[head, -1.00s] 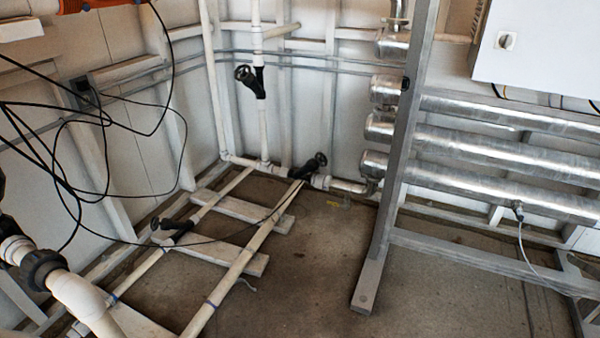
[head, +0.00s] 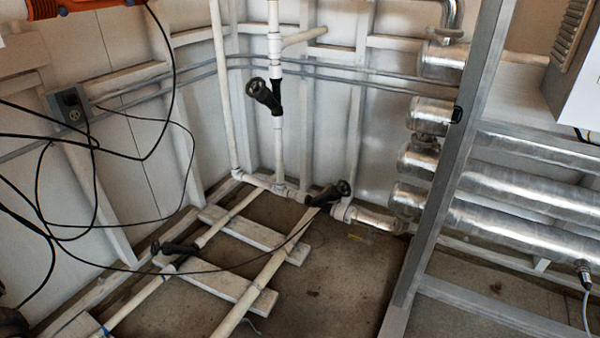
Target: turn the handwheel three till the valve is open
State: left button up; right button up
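Three black valves with small handwheels show on white pipes. One handwheel (head: 256,88) is on the upright pipe near the back corner. One handwheel (head: 343,188) is low at the corner, by the elbow near the metal cylinders. One handwheel (head: 156,247) is on the left floor pipe. I see no labels, so I cannot tell which is handwheel three or whether any valve is open. Neither of my grippers is in view.
A grey steel frame (head: 450,170) with shiny metal cylinders (head: 530,190) stands at the right. Black cables (head: 100,150) hang at the left, one crossing the floor pipes (head: 255,277). White planks (head: 240,232) lie under the pipes. Bare concrete floor (head: 340,290) lies between pipes and frame.

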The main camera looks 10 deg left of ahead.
aim_at(341, 189)
jog(key=z, duration=0.25)
jog(key=i, duration=1.05)
jog(key=z, duration=0.55)
